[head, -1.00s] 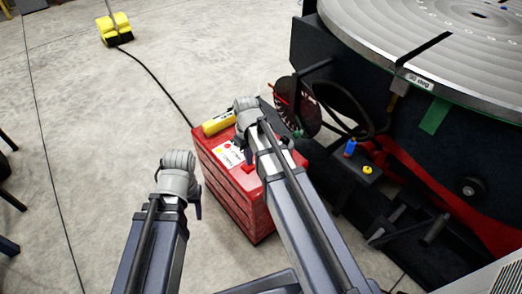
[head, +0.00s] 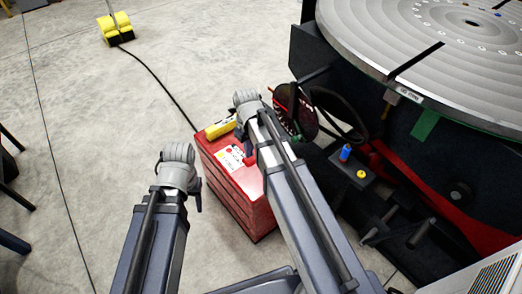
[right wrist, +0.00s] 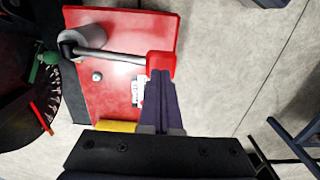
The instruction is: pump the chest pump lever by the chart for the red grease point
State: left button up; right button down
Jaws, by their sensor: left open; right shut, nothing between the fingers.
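The red chest (head: 236,190) stands on the floor, with a white chart (head: 232,158) with coloured marks on its top. In the right wrist view its red top (right wrist: 118,85) carries the pump lever, a metal rod (right wrist: 100,57) running from a grey cylinder (right wrist: 80,42) to a red grip (right wrist: 162,65). My right gripper (right wrist: 161,78) is shut and empty, its tips at the red grip; I cannot tell whether they touch. My left gripper (head: 180,172) is open, left of the chest, its fingers mostly hidden. The chart is too small to read.
A yellow cylinder (head: 221,128) lies at the chest's back edge. To the right stand the positioner's turntable (head: 440,50), a dark reel (head: 303,112), and a block with blue (head: 345,152) and yellow (head: 361,174) caps.

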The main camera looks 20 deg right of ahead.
aim_at(250, 160)
pick_arm(q)
notch_tip(250, 160, up, 7)
jog(key=p, duration=0.6)
pick_arm(e)
notch_tip(250, 160, up, 7)
pick_arm(q)
jog(key=shift+f, duration=0.1)
pick_arm(e)
jog(key=shift+f, duration=0.1)
pick_arm(q)
notch_tip(250, 160, down, 7)
jog(key=b, duration=0.7)
pick_arm(e)
notch_tip(250, 160, down, 7)
jog(key=shift+r, duration=0.1)
pick_arm(q)
jog(key=shift+f, duration=0.1)
pick_arm(e)
jog(key=shift+f, duration=0.2)
dwell(1.2)
pick_arm(q)
jog(key=shift+f+b, duration=3.8)
jog(key=shift+b, duration=0.1)
pick_arm(e)
jog(key=shift+f, duration=3.8)
pick_arm(q)
notch_tip(250, 160, up, 15)
jog(key=p, duration=1.5)
pick_arm(e)
notch_tip(250, 160, up, 15)
